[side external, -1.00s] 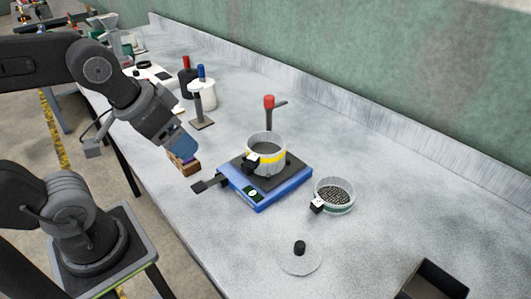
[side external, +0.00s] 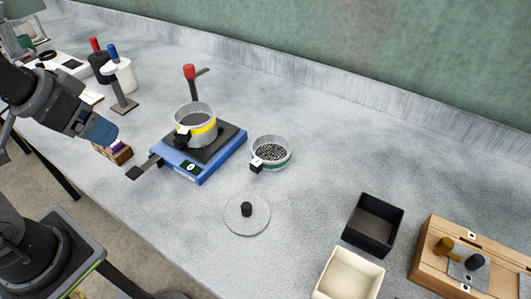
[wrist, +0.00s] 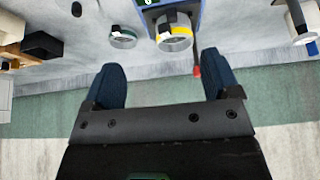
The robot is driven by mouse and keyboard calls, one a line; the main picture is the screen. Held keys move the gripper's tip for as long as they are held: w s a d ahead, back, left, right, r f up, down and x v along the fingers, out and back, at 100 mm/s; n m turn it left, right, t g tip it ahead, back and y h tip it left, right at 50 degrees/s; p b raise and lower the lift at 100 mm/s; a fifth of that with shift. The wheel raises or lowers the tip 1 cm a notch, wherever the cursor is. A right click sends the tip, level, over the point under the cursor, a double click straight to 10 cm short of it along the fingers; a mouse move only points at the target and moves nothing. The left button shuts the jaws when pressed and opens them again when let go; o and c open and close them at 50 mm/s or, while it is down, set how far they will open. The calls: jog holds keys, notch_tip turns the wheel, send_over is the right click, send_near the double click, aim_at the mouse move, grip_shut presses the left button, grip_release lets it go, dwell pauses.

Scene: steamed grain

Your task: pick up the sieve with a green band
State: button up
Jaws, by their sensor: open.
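The sieve with a green band (side external: 279,166) stands on the bench just right of the blue scale, with dark speckled grain inside and a black clip on its front. In the wrist view the green-banded sieve (wrist: 123,43) lies beyond my left finger, apart from it. A similar sieve with a yellow band (side external: 203,131) sits on the scale; it also shows in the wrist view (wrist: 174,44). My gripper (side external: 107,134) is at the left in the side view, above a small wooden block and away from both sieves. In the wrist view my gripper (wrist: 161,82) is open and empty.
The blue scale (side external: 215,165) has a red-topped post (side external: 190,72) behind it. A clear disc with a black knob (side external: 246,212) lies in front. A black bin (side external: 372,222), a cream bin (side external: 345,275) and a wooden box (side external: 430,262) are at right. Bottles stand at back left.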

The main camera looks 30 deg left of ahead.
jog(key=c, duration=0.4)
jog(key=m+g, duration=0.6)
jog(key=m, duration=1.3)
send_over(257, 162)
notch_tip(257, 162, down, 9)
notch_tip(257, 162, down, 13)
jog(key=shift+f, duration=0.15)
